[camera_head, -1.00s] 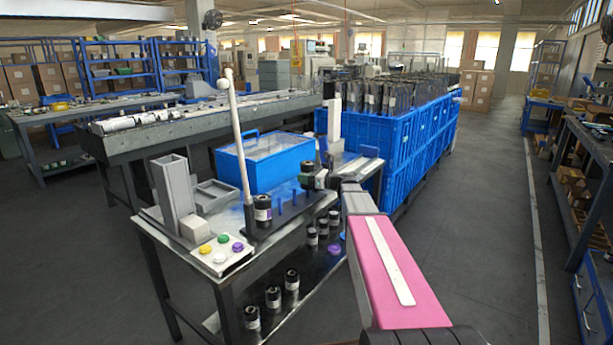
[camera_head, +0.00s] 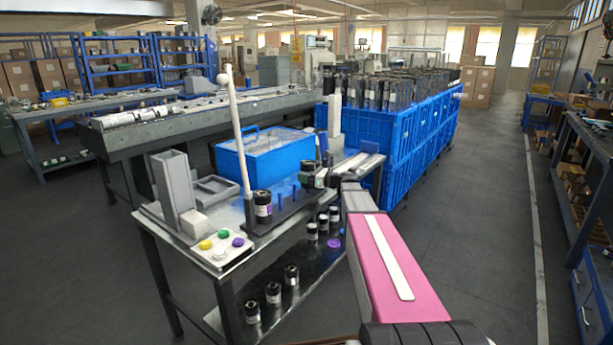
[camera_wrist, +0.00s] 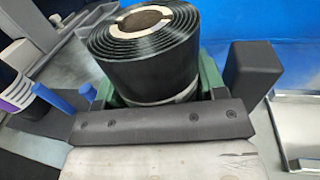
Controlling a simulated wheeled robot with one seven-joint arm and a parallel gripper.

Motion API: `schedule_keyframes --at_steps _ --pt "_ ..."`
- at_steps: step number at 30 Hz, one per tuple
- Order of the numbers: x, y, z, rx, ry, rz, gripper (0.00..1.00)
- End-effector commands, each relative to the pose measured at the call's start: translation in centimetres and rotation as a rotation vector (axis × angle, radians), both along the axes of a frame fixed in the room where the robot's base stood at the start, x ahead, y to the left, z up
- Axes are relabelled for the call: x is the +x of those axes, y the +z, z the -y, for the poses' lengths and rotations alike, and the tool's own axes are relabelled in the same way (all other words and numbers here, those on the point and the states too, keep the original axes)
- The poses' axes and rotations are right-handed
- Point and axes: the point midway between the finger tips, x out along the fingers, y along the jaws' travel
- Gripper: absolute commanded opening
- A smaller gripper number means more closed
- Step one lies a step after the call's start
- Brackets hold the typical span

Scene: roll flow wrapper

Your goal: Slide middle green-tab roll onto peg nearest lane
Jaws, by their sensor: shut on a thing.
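My gripper (camera_wrist: 160,95) is shut on a black film roll (camera_wrist: 145,55) with a pale core, which sits upright between green surfaces at the jaws. I cannot tell whether the green is a tab or the jaw pads. In the head view my gripper (camera_head: 322,177) holds the roll (camera_head: 307,173) above the far end of a dark peg rack (camera_head: 268,228). Blue pegs (camera_head: 295,193) stand bare on the rack to the left of the roll; one blue peg (camera_wrist: 55,98) shows left of my gripper in the wrist view. A roll with a purple mark (camera_head: 263,206) stands at the rack's near end.
A blue bin (camera_head: 265,158) stands behind the rack. A white pole (camera_head: 238,135), a grey upright holder (camera_head: 174,185) and a panel of coloured buttons (camera_head: 222,245) are at left. Several rolls (camera_head: 273,294) stand on the lower shelf. Blue crates (camera_head: 400,150) stand behind at right.

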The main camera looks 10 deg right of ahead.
Motion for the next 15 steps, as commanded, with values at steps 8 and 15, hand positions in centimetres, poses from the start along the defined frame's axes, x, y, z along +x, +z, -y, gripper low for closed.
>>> schedule_keyframes --at_steps 8,15 --pt "0.16 0.04 0.09 0.001 -0.003 0.001 0.94" --pt "0.33 0.05 0.19 0.0 -0.007 0.001 0.94"
